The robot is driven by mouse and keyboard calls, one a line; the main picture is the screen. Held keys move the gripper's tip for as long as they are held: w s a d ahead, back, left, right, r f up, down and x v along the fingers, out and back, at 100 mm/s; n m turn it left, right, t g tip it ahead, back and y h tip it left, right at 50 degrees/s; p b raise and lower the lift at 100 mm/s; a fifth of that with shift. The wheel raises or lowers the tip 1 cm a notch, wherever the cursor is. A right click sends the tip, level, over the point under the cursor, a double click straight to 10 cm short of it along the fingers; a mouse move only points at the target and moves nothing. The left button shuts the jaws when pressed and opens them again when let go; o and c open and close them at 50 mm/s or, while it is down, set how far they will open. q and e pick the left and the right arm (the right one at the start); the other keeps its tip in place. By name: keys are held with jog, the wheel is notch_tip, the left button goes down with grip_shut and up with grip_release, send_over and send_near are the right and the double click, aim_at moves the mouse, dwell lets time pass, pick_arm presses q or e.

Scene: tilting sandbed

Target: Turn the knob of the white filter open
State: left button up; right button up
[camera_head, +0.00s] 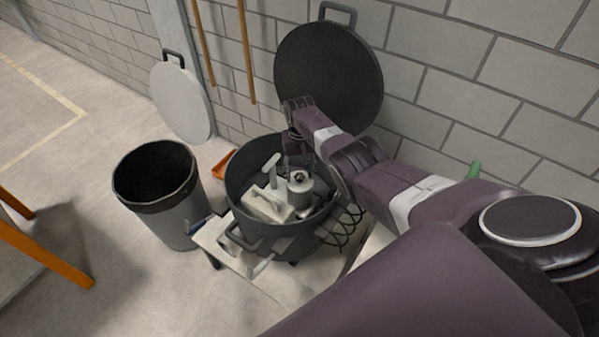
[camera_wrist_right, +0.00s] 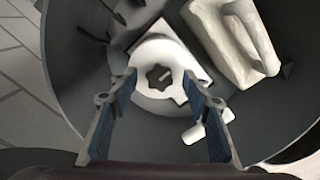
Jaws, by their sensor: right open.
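The white filter (camera_head: 300,191) stands inside the dark round bed. Its dark, star-shaped knob (camera_wrist_right: 158,77) faces up on the white top (camera_wrist_right: 160,55) in the right wrist view. The knob also shows small in the head view (camera_head: 299,176). My right gripper (camera_head: 298,160) is open above the filter. In the right wrist view its blue-padded fingers (camera_wrist_right: 158,88) appear on either side of the knob, with clear gaps. I cannot tell how far the fingertips are above it. My left gripper is not in view.
The dark tub (camera_head: 240,178) surrounds the filter. A white handled block (camera_head: 268,205) lies close beside the filter, also seen in the wrist view (camera_wrist_right: 225,45). A small white T-shaped piece (camera_head: 270,167) stands nearby. A grey bin (camera_head: 160,208) is to the left, and a round dark lid (camera_head: 328,75) leans behind.

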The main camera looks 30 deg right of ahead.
aim_at(299, 176)
jog(key=shift+r, duration=0.85)
notch_tip(299, 176, up, 10)
jog(key=shift+r, duration=0.15)
